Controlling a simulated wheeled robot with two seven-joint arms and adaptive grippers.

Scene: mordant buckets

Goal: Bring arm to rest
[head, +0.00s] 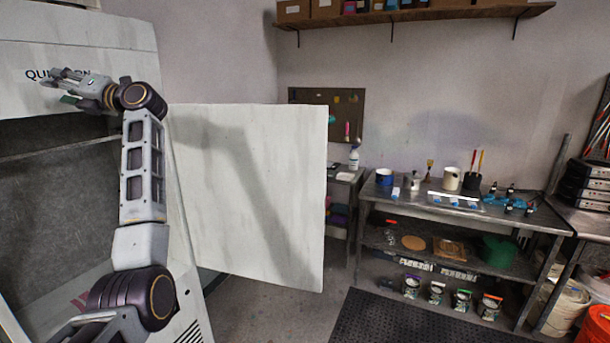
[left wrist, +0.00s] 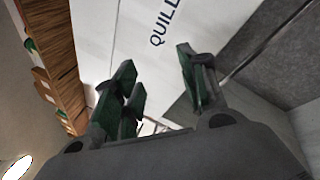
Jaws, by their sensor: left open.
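My left arm (head: 143,170) is raised in front of a tall white cabinet (head: 115,30), which has an open door (head: 265,190). My left gripper (head: 62,88) is at the upper left, in front of the cabinet's lettered upper panel. In the left wrist view, its green-padded fingers (left wrist: 155,72) are spread apart with nothing between them. The lettered panel also shows beyond the fingers in that view (left wrist: 110,30). My right gripper is not in view.
The open door stands just right of my left arm. A wooden shelf (head: 420,14) with boxes hangs high on the back wall. A metal bench (head: 500,218) with pots, brushes and cans stands at right. A black mat (head: 400,322) lies on the floor before it.

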